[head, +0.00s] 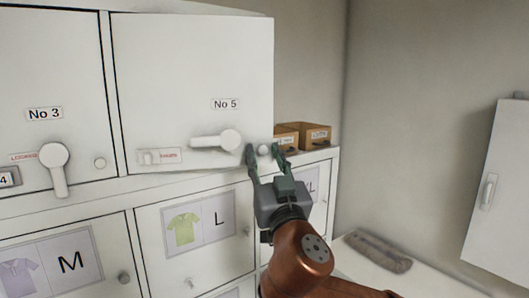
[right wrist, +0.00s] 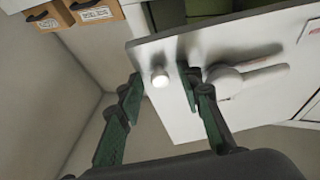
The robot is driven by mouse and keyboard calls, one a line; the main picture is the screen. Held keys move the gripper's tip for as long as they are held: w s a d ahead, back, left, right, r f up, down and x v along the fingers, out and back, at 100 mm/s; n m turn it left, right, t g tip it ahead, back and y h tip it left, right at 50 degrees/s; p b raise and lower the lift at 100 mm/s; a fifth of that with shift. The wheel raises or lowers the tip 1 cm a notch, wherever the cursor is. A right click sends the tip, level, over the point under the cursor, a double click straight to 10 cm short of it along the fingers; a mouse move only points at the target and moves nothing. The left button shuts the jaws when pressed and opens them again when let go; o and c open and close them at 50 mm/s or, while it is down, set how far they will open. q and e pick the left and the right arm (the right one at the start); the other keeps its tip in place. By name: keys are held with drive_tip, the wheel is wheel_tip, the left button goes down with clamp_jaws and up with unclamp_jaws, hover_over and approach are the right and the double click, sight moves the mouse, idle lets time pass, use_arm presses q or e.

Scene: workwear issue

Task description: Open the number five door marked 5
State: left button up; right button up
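The door marked No 5 (head: 175,85) is a white upper cabinet door, standing ajar with its right edge out from the cabinet. Its lever handle (head: 216,140) lies level, pointing left, and also shows in the right wrist view (right wrist: 245,77). A small round white knob (head: 263,150) sits near the door's right edge. My right gripper (head: 264,156) is open, its fingers on either side of the knob. In the right wrist view, gaps show between the knob (right wrist: 160,77) and both fingers. My left gripper is not in view.
Door No 3 (head: 50,85), to the left, has its lever pointing down. Lower doors marked M (head: 70,262) and L (head: 219,222) stand below. Brown boxes (head: 313,134) sit to the right. A white wall cabinet (head: 495,190) hangs at far right. Green contents (right wrist: 210,7) show behind the door.

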drive_tip(key=shift+c, duration=0.3)
clamp_jaws()
idle(0.4)
